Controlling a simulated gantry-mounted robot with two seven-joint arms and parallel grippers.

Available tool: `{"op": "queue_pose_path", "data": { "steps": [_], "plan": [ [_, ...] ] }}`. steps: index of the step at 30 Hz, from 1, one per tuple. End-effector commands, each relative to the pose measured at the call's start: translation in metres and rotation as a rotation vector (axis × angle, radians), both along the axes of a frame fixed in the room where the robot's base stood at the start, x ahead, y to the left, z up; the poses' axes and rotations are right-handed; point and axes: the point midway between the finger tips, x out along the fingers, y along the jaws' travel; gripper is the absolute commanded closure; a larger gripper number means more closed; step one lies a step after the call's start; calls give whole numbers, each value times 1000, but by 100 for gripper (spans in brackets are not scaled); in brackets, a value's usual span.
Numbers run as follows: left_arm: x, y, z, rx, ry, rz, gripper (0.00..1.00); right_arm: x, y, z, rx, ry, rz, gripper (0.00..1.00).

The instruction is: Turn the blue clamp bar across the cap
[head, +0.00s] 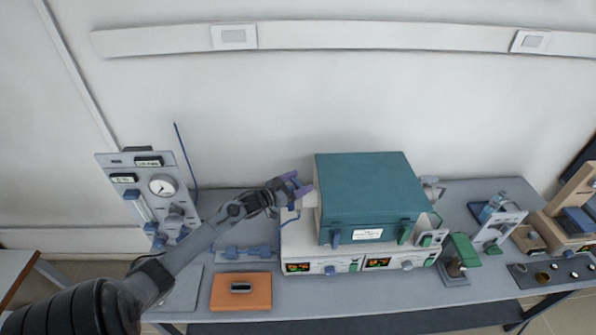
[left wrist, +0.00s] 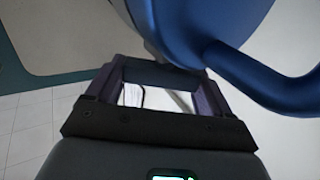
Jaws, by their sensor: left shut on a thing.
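My left gripper (head: 297,185), with purple fingers, is at the left side of the teal furnace (head: 365,190), beside a pale round fitting (head: 309,199) that looks like the cap. In the left wrist view the gripper (left wrist: 162,76) is shut on a dark blue piece between its fingertips, which appears to be part of the blue clamp bar. A large blue body (left wrist: 200,25) with a curved blue rod (left wrist: 265,82) fills the upper right of that view. How the bar lies across the cap cannot be made out. My right gripper is not in view.
The furnace stands on a white control unit (head: 325,266) with lit displays. A gauge panel (head: 160,190) stands at the left of the bench. An orange block (head: 241,298) and a grey-blue fixture (head: 247,252) lie before it. A green-topped device (head: 464,250) is to the right.

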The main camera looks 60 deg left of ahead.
Motion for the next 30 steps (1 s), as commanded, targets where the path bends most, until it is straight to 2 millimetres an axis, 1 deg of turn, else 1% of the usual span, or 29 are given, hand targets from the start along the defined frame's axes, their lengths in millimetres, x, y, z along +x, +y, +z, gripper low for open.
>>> {"op": "queue_pose_path", "data": {
  "steps": [1, 3, 6, 12, 16, 20, 30],
  "plan": [
    [0, -3, 7, -9, 1, 47, 49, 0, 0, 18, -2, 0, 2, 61],
    [0, -3, 5, -9, 2, 113, 49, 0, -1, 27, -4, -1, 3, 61],
    [0, -3, 4, -10, 1, 209, 49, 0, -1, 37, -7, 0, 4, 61],
    [1, -3, 0, -10, 1, 398, 49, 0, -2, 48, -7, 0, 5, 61],
    [1, -3, -1, -7, 1, 522, 49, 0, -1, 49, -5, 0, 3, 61],
    [2, -3, -3, -8, 0, 641, 49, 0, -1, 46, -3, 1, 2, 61],
    [2, -2, -4, -4, 0, 896, 49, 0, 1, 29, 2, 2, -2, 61]
  ]
}}
